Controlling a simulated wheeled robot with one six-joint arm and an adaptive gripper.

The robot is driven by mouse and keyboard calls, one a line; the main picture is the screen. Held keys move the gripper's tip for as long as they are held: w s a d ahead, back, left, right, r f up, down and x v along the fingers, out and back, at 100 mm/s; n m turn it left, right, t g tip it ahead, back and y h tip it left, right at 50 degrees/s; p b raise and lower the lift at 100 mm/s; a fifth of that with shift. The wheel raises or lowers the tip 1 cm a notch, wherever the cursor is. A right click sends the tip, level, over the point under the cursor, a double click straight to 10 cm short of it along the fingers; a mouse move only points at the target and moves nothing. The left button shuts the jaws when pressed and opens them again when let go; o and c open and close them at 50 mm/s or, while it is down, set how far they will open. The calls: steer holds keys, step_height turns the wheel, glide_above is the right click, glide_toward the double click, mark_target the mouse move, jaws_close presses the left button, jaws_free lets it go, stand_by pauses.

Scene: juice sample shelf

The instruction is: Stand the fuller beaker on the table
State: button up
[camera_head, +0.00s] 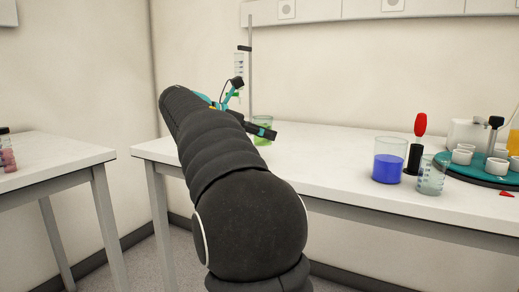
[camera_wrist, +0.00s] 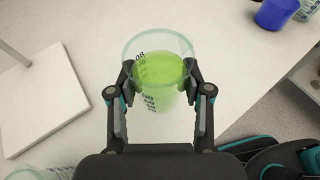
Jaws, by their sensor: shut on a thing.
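A clear glass beaker with green liquid (camera_wrist: 160,70) is between the fingers of my gripper (camera_wrist: 159,76) in the wrist view. The fingers are shut on its sides, and it looks about upright. In the head view the green beaker (camera_head: 264,123) shows partly behind my gripper, over the white table (camera_head: 325,160). I cannot tell whether its base touches the table.
A beaker of blue liquid (camera_head: 388,168) and a smaller, nearly clear beaker (camera_head: 431,176) stand to the right, by a red-topped tool (camera_head: 420,125) and a teal round rack (camera_head: 455,172). A stand's white base (camera_wrist: 38,108) lies left of the held beaker.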

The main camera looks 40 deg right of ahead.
steer(key=shift+w+f, duration=0.3)
steer(key=shift+w, duration=0.05)
steer(key=shift+f+b, duration=0.55)
steer(key=shift+f, duration=1.3)
steer(key=shift+f, duration=0.1)
steer(key=o, duration=1.2)
steer(key=shift+f, duration=0.1)
steer(key=shift+r, duration=0.25)
steer(key=p+v, duration=0.2)
steer(key=v, duration=1)
